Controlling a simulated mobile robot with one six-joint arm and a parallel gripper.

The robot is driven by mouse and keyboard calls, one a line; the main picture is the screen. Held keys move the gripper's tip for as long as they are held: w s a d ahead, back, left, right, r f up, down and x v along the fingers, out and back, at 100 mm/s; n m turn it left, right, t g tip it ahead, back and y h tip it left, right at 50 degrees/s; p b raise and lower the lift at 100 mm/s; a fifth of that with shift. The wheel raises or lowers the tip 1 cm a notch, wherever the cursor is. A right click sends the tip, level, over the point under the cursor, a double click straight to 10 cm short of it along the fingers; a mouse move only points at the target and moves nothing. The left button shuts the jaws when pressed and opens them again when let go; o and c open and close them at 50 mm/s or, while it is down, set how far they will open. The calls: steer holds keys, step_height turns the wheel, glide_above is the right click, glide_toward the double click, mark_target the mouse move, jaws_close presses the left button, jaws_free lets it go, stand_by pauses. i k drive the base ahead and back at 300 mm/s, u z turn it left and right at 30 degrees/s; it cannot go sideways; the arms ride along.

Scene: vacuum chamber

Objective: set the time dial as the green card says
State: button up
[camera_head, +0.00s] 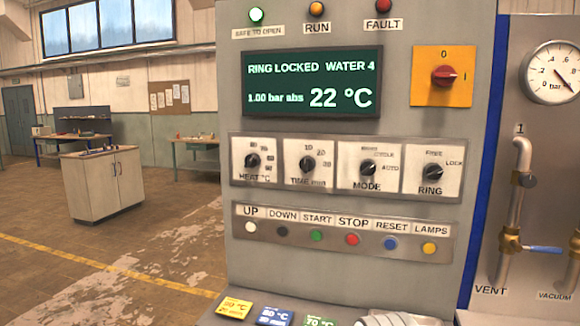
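The time dial (306,163) is a black knob on a white plate marked TIME min, second from the left in the dial row. Numbers sit above and to the right of it; its exact setting is too small to read surely. The green card (320,321) lies on the ledge at the bottom edge. Its top line seems to read 70 °C; its lower part is cut off by the picture edge, so no time shows.
HEAT (252,161), MODE (367,168) and RING (432,171) dials flank it. Several push buttons (352,239) sit below. The display (312,83) reads RING LOCKED, WATER 4, 1.00 bar abs, 22 °C. A yellow card (234,307) and blue card (275,317) lie beside the green one.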

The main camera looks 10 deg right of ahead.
mark_target(307, 164)
steer(key=z, duration=2.35)
steer(key=k, duration=1.1)
steer(key=u, duration=2)
steer(key=i, duration=1)
steer(key=u, duration=0.1)
